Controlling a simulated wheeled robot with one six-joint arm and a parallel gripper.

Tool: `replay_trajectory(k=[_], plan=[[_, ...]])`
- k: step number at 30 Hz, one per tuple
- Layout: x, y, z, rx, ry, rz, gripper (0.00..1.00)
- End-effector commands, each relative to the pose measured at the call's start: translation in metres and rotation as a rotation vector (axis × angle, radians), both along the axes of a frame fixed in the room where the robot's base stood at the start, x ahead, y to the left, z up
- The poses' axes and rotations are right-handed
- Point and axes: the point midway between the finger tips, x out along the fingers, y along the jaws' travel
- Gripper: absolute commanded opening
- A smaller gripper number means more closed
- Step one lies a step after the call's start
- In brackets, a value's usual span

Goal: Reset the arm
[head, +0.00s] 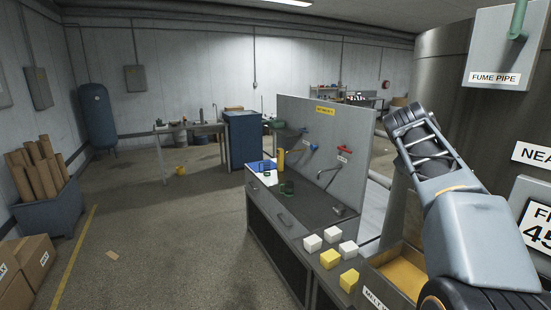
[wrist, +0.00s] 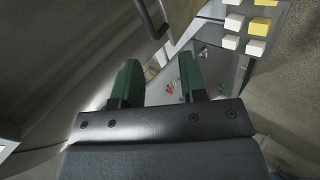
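My gripper (wrist: 160,72) shows in the wrist view as two green fingers on a dark bar. The fingers are apart, with a clear gap and nothing held between them. In the head view my arm rises at the right, bent, in front of a large grey tank. My gripper's fingers cannot be made out there.
A workbench (head: 272,212) with an upright panel (head: 300,125) stands at centre. White cubes (head: 312,243) and yellow cubes (head: 349,280) lie on its near end, beside an open bin (head: 372,270). The tank (head: 440,75) is close to my arm. Open floor (head: 170,225) lies left.

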Motion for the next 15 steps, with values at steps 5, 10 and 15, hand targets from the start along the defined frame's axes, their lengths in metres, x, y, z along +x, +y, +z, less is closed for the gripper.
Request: replay_trajectory(k=[5,10,15], plan=[[-0.012,0.043,-0.084,0.250,-0.069,-0.075,0.39],[-0.059,0.113,-0.157,0.504,-0.128,-0.155,0.39],[-0.117,0.172,-0.217,0.688,-0.141,-0.213,0.39]])
